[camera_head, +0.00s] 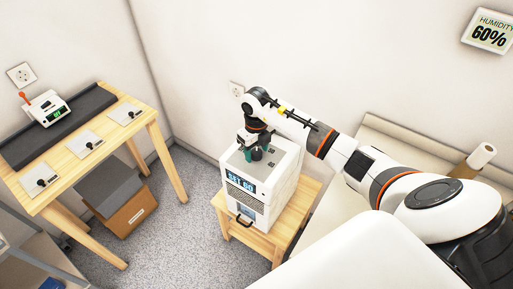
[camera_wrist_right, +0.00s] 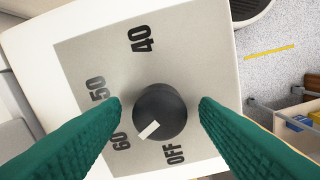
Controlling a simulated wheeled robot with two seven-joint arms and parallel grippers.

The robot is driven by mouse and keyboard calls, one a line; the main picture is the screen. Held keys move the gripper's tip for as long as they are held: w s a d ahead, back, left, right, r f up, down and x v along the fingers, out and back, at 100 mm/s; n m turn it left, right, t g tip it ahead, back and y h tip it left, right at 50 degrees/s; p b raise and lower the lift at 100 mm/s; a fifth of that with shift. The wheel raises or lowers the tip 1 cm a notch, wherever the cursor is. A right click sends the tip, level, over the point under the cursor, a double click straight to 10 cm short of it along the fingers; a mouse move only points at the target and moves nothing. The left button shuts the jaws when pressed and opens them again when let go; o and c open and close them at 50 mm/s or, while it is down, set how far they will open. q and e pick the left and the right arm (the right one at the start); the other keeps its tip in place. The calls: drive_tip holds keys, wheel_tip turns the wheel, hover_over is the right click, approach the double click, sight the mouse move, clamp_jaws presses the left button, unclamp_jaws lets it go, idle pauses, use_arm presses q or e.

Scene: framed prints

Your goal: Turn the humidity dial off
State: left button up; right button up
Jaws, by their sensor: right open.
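The humidity dial (camera_wrist_right: 168,105) is a round black knob on a grey plate (camera_wrist_right: 90,50) marked 40, 50, 60 and OFF. Its white pointer mark faces down-left in the right wrist view, between 60 and OFF. The dial sits on top of a white humidifier unit (camera_head: 285,182), whose front display (camera_head: 240,184) appears to read SET 60. My right gripper (camera_wrist_right: 160,102) is open, with one green finger on each side of the dial and a gap to both. In the head view my right gripper (camera_head: 257,153) is over the unit's top and hides the dial. My left gripper is not in view.
The unit stands on a small wooden stand (camera_head: 232,228). A wall display (camera_head: 488,34) reads HUMIDITY 60%. A wooden table (camera_head: 70,192) with small switch plates and a meter (camera_head: 46,108) is at left, above a cardboard box (camera_head: 126,212). Floor between is clear.

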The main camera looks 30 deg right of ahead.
drive_tip(key=shift+f, duration=0.1)
drive_tip(key=c, duration=1)
drive_tip(key=shift+n, duration=0.3)
drive_tip(key=shift+w+d+f+n+b, duration=0.1)
drive_tip(key=shift+n+b, duration=0.7)
drive_tip(key=shift+b, duration=0.15)
drive_tip(key=n+b, duration=0.3)
drive_tip(key=n, duration=0.1)
drive_tip(key=n+b, duration=0.2)
drive_tip(key=n, duration=0.1)
drive_tip(key=shift+n+b, duration=0.3)
drive_tip(key=shift+b, duration=0.1)
drive_tip(key=shift+n+b, duration=0.6)
drive_tip(key=shift+n, duration=0.5)
drive_tip(key=shift+r, duration=0.2)
